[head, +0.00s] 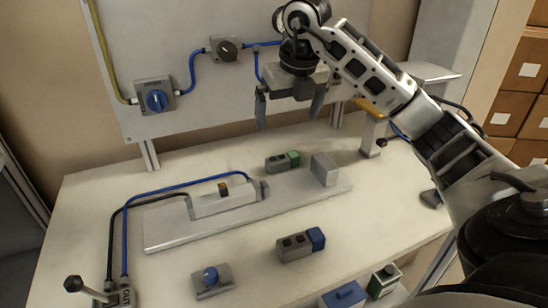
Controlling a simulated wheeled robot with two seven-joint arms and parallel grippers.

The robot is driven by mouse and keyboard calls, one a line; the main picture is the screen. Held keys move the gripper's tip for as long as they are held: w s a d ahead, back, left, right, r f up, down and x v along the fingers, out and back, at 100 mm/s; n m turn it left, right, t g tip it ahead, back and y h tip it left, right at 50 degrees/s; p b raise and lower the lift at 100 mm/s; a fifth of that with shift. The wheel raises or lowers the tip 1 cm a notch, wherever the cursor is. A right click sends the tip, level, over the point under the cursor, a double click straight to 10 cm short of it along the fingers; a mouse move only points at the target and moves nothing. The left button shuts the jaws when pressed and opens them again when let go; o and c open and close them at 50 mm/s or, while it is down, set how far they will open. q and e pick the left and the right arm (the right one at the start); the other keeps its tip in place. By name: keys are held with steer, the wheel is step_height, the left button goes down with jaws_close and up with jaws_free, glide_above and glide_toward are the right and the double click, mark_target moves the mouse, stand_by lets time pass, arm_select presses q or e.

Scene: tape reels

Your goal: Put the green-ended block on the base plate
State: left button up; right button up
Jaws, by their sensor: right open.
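The green-ended block (283,161) is grey with dark square marks on top and a green right end. It lies on the table at the back edge of the base plate (165,234); I cannot tell whether it touches the plate. The base plate is a long, light grey slab with a raised clamp-like fixture (222,200) at its left and a grey upright block (324,170) near its right end. My right gripper (290,107) is open and empty, fingers pointing down, above and behind the green-ended block. My left gripper is not in view.
A blue-ended block (298,245) lies in front of the plate. A blue-knobbed box (212,280) and a lever box (98,293) stand near the front. Blue and black cables run to the fixture. An upright panel (190,100) with switches stands behind the table.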

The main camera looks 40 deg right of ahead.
glide_toward(283, 157)
steer(key=f, duration=0.2)
steer(key=shift+w+a+f+p, duration=0.15)
steer(key=shift+f, duration=0.25)
steer(key=shift+w+a+f+p, duration=0.1)
steer(key=shift+w+f+p, duration=0.05)
steer(key=shift+f, duration=0.2)
steer(key=shift+d+p+x, duration=0.15)
steer(key=shift+p+x, duration=0.05)
steer(key=shift+x, duration=0.95)
steer(key=shift+d+p+x, duration=0.15)
steer(key=shift+d+x, duration=0.05)
steer(key=shift+x, duration=0.95)
steer(key=shift+w, duration=0.1)
steer(key=c, duration=1.2)
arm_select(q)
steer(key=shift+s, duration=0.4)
arm_select(e)
steer(key=shift+c, duration=0.3)
steer(key=shift+r, duration=0.1)
